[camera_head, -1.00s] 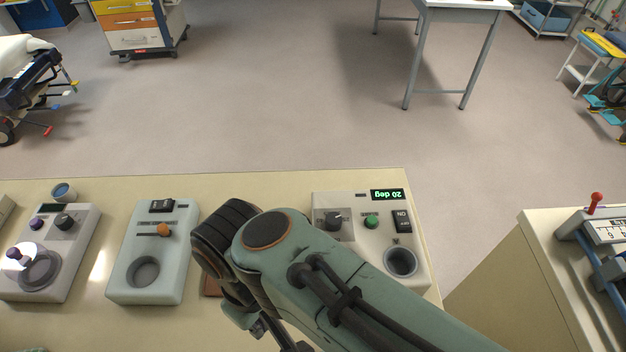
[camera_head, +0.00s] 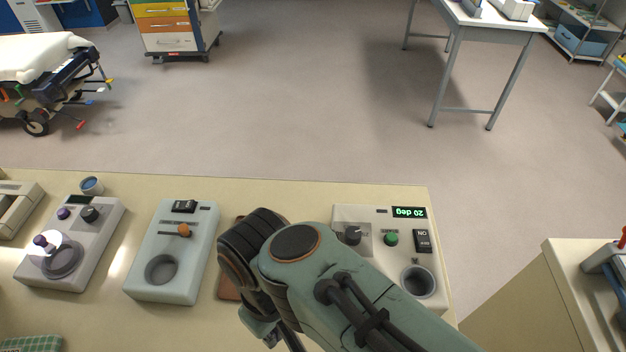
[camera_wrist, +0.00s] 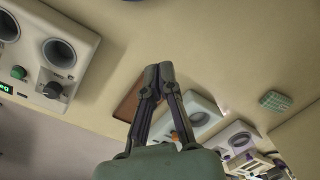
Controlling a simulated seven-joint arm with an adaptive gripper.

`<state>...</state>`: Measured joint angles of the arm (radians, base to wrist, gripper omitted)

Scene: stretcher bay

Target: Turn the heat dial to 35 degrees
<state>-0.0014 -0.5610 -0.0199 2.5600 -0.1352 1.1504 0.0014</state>
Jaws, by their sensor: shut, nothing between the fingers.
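In the head view my arm hides the fingertips and the box's lower left part.
A box with an orange slider (camera_head: 183,230) and a box with purple knobs (camera_head: 64,213) stand left. A brown flat thing (camera_head: 229,284) lies partly behind my arm.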

